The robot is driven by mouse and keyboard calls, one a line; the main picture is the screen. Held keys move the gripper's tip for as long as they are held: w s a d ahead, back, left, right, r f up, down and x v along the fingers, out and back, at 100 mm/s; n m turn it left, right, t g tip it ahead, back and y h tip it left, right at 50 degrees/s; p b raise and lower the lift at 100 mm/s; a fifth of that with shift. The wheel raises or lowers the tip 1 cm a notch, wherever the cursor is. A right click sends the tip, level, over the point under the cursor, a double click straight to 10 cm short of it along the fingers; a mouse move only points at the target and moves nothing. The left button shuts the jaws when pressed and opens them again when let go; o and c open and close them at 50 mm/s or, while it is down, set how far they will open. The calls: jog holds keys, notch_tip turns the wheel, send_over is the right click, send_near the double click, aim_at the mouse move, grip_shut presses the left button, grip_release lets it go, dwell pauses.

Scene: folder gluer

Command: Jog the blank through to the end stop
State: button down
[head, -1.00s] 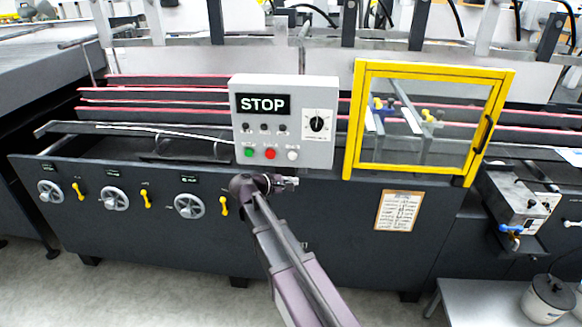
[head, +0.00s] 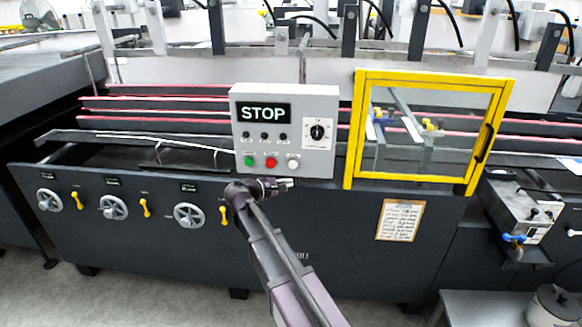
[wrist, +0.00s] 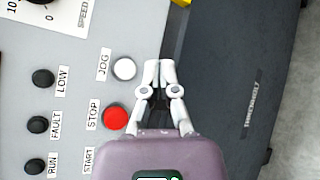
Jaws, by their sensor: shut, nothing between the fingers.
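The grey control box (head: 318,100) stands on the machine's front rail, its display (head: 263,112) reading STOP. On its lower face are a green, a red (head: 270,162) and a white button (head: 293,165). The wrist view shows the white button (wrist: 124,69) labelled JOG and the red button (wrist: 115,117) labelled STOP; the START button is hidden behind my gripper. My gripper (wrist: 158,75) is shut and empty, its tips just right of the JOG button there. In the head view my gripper (head: 288,184) is just below the buttons. I cannot clearly make out the blank.
A yellow-framed guard (head: 360,130) is closed right of the box. Red-edged belts (head: 160,103) run behind it. Handwheels (head: 189,215) and yellow levers (head: 145,208) line the front panel at left. A speed knob (head: 317,131) is above the buttons.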

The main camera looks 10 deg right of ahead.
aim_at(293, 165)
jog(key=shift+w+d, duration=0.4)
jog(key=shift+w, duration=0.8)
jog(key=shift+w+d, duration=0.35)
jog(key=shift+w, duration=0.8)
jog(key=shift+w+d, duration=0.4)
jog(key=shift+w, duration=0.8)
